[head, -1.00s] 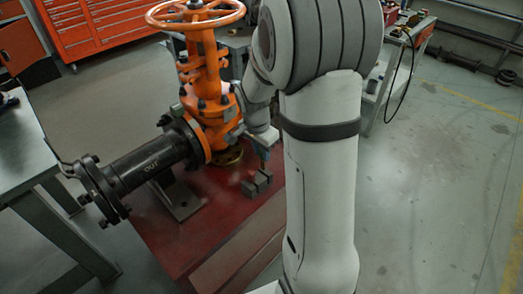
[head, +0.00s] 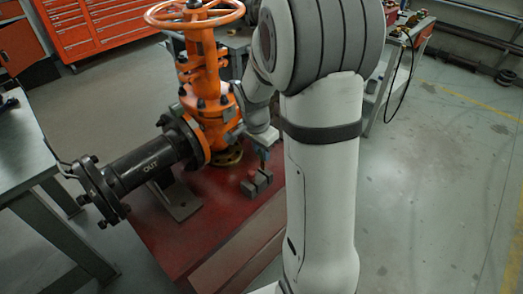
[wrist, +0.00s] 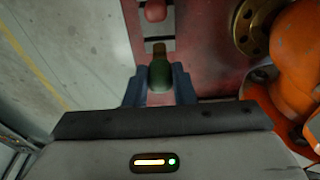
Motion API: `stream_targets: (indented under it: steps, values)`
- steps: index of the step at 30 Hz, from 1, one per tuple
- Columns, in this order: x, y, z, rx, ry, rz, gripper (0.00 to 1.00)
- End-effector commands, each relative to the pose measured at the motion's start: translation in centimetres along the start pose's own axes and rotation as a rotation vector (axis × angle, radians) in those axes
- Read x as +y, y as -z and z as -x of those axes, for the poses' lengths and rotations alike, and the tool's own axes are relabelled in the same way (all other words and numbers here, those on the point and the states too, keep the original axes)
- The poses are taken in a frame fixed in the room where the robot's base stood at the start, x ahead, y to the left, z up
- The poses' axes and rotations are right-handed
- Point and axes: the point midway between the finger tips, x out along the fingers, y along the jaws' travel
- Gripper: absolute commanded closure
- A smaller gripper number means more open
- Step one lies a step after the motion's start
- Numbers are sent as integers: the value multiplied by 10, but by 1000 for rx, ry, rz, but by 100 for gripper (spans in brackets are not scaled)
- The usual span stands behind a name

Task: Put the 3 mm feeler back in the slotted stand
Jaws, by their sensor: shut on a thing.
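My gripper (wrist: 158,90) shows blue fingers in the wrist view, shut on the green handle of a feeler (wrist: 160,74). A brownish tip of the feeler shows beyond the handle. The slotted stand (head: 256,185) is a small dark grey block on the red base plate in the head view. My gripper (head: 263,148) is just above and behind it, with the feeler pointing down. The feeler's lower end is small and partly hidden, so I cannot tell whether it touches the stand or sits in a slot.
The orange gate valve (head: 205,105) with its handwheel stands left of my gripper. Its black outlet pipe (head: 145,167) runs to the front left. A red object (wrist: 155,10) shows at the wrist view's top edge. The red base plate (head: 190,240) is bare in front.

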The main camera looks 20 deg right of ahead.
Motion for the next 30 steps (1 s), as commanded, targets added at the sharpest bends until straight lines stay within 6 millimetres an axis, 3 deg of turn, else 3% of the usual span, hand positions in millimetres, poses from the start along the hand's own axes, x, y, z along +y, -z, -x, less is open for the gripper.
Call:
stream_targets:
  steps: [30]
  values:
    - [0,-3,-17,0,1,1,100]
